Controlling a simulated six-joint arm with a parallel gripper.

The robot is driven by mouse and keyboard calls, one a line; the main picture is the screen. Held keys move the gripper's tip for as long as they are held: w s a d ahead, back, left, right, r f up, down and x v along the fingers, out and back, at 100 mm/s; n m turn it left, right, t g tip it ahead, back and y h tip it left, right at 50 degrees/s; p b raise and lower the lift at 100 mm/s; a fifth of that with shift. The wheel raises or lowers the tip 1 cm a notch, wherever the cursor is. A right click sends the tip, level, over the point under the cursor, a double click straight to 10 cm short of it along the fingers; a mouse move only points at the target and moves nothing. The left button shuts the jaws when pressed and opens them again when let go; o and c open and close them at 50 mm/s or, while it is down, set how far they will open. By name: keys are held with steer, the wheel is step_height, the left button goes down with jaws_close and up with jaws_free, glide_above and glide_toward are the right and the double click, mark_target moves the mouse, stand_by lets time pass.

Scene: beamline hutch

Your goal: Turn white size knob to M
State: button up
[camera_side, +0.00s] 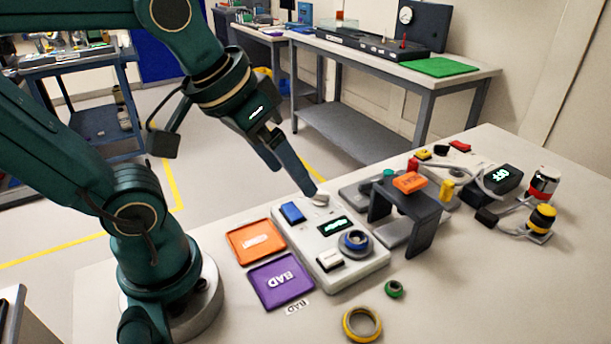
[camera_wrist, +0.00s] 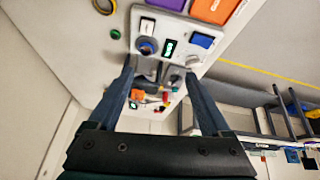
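The light-coloured control box (camera_side: 368,273) lies on the table and also shows upside down in the wrist view (camera_wrist: 172,17). A small whitish knob (camera_side: 320,200) sits at its far corner; it also shows in the wrist view (camera_wrist: 192,61), by the tip of my right-hand finger. My gripper (camera_side: 312,190) reaches down to this knob from the upper left. In the wrist view my gripper (camera_wrist: 159,72) has its two fingers wide apart with nothing clasped between them. I cannot tell whether a finger touches the knob. The knob's pointer and size letters are unreadable.
The box also carries a blue button (camera_side: 293,212), a lit display (camera_side: 336,226), a blue-ringed dial (camera_side: 355,241) and a white switch (camera_side: 330,260). A dark stand (camera_side: 424,217) with an orange block (camera_side: 410,182) rises close on the right. Orange (camera_side: 238,246) and purple (camera_side: 265,293) trays lie left.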

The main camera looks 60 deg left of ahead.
steer(key=w+a+n+g, duration=0.1)
steer(key=w+a+n, duration=0.15)
steer(key=w, duration=0.35)
steer(key=n+g, duration=0.4)
steer(key=g, duration=0.1)
glide_above(320, 192)
step_height(320, 192, down, 10)
steer(key=shift+r, duration=0.1)
steer(key=shift+f, duration=2.4)
jaws_close()
